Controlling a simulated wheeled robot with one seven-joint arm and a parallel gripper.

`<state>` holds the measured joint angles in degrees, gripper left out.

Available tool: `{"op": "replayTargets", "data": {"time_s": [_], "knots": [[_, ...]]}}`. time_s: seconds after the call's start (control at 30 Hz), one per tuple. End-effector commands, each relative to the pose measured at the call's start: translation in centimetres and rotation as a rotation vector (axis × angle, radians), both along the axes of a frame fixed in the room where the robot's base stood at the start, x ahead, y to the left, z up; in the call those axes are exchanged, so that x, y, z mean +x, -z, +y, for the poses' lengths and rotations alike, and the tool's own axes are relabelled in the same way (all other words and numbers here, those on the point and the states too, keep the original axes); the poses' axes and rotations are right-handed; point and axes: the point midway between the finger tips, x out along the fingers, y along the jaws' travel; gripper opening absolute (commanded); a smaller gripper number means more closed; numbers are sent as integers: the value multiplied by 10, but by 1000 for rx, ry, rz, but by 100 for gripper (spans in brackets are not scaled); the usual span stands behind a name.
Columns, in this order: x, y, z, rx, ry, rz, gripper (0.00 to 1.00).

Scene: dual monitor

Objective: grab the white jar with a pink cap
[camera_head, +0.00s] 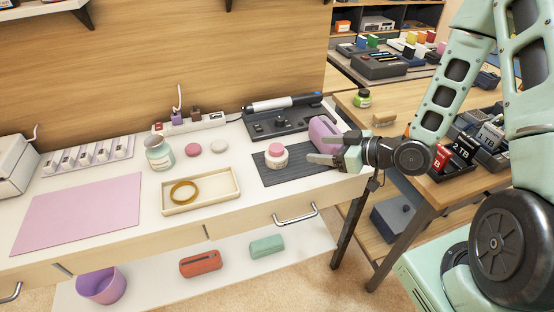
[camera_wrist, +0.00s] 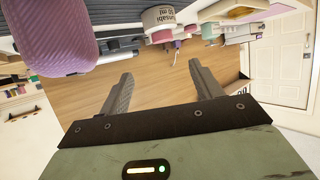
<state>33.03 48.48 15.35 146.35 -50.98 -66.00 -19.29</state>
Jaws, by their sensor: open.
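The white jar with a pink cap (camera_head: 276,157) stands upright on a dark ribbed mat (camera_head: 287,176), near the right end of the white desk. My gripper (camera_head: 315,148) is just right of the jar, apart from it, with its fingers pointing left toward it. In the wrist view the view is inverted; the jar (camera_wrist: 160,16) shows at the top edge, partly cut off, beyond the fingertips. My gripper (camera_wrist: 160,70) is open and nothing is between its fingers.
A purple rounded object (camera_head: 325,130) stands right behind my gripper and looms large in the wrist view (camera_wrist: 50,38). A black device (camera_head: 282,122) lies behind the mat. A cream tray (camera_head: 201,205) with a yellow ring and a greenish jar (camera_head: 159,156) are to the left.

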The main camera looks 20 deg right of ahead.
Motion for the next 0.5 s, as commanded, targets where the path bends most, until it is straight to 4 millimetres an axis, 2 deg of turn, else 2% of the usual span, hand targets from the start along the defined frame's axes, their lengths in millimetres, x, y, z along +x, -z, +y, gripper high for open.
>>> {"op": "replayTargets", "data": {"time_s": [0.13,0.5], "knots": [[12,13,10,-4,-4,-5,65],[27,19,19,-2,-3,-4,65]]}}
